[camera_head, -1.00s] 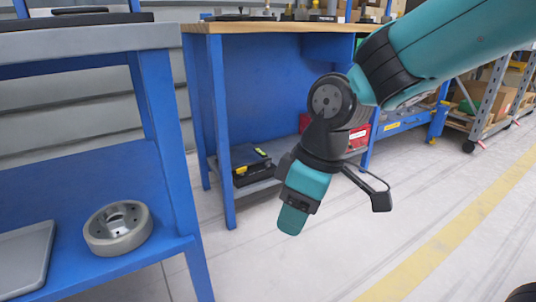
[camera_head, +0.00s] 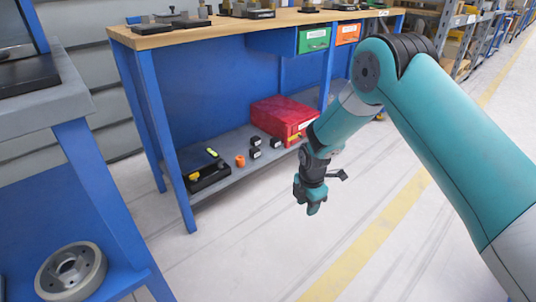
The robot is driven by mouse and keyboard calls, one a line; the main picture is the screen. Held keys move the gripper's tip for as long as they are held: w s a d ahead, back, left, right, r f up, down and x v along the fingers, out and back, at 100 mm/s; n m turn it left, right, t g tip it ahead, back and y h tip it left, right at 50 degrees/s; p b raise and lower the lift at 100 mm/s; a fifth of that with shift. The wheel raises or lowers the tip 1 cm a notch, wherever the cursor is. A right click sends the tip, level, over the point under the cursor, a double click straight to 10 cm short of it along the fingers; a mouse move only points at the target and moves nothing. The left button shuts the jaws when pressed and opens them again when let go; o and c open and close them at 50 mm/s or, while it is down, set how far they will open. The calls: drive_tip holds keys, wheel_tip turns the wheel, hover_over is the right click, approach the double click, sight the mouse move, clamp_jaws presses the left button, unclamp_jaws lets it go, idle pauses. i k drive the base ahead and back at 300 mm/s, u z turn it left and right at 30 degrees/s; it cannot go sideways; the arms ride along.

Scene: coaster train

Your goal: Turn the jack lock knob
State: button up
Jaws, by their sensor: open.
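My gripper (camera_head: 314,209) hangs at the end of my teal arm, pointing down over the open floor. It is open and empty, to the right of the workbench's lower shelf and touching nothing. I cannot make out a jack or a lock knob in this view.
A blue workbench with a wooden top (camera_head: 215,29) stands ahead. Its lower shelf (camera_head: 225,170) holds a red case (camera_head: 283,117), a black tool tray (camera_head: 206,176), an orange part (camera_head: 240,161) and small black blocks.

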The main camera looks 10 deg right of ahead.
sight(219, 165)
drive_tip(key=z, duration=0.35)
drive_tip(key=i, duration=2)
drive_tip(key=u, duration=1.45)
